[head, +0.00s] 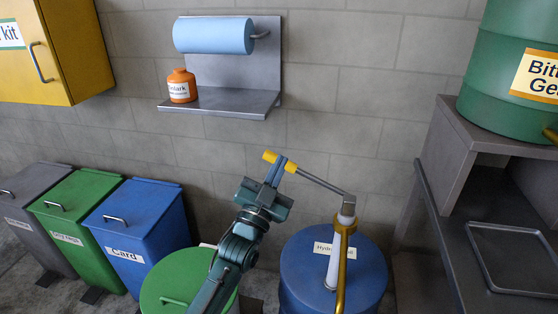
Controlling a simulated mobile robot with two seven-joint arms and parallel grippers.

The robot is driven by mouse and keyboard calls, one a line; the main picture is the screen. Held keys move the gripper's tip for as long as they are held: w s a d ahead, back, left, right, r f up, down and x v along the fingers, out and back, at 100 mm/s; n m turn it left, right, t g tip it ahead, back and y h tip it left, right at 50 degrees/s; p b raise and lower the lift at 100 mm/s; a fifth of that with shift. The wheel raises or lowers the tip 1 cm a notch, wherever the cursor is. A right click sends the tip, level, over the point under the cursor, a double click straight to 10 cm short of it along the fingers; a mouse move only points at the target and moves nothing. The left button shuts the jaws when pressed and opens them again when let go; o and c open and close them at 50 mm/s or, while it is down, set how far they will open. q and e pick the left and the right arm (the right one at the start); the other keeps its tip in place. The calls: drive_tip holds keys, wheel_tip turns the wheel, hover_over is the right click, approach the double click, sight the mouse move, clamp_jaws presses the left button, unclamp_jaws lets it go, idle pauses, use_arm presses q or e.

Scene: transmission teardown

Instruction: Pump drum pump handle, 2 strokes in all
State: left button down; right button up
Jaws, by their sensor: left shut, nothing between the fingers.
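The blue drum (331,270) stands on the floor right of centre, with a white label and a pump on top. The pump has a pale upright tube (336,250) and a brass-coloured spout pipe (342,275). Its pump handle (322,183) is a grey rod that slopes up to the left from the pump head to a yellow grip (269,156). My left gripper (278,162) is shut, with its fingers across the middle of the yellow grip. Yellow shows on both sides of the fingers. Whether they touch it is unclear. My right gripper is out of view.
A green-lidded drum (180,277) stands left of the blue drum, partly behind my left arm. Blue, green and grey bins line the left. A wall shelf (225,101) with a paper roll and orange bottle is above. A grey bench (480,137) with a green drum is right.

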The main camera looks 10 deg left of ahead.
use_arm(q)
drive_tip(key=w, duration=0.1)
drive_tip(key=w+f, duration=0.1)
drive_tip(key=w, duration=0.2)
drive_tip(key=shift+w+a+f, duration=0.15)
drive_tip(key=shift+a+f, duration=0.25)
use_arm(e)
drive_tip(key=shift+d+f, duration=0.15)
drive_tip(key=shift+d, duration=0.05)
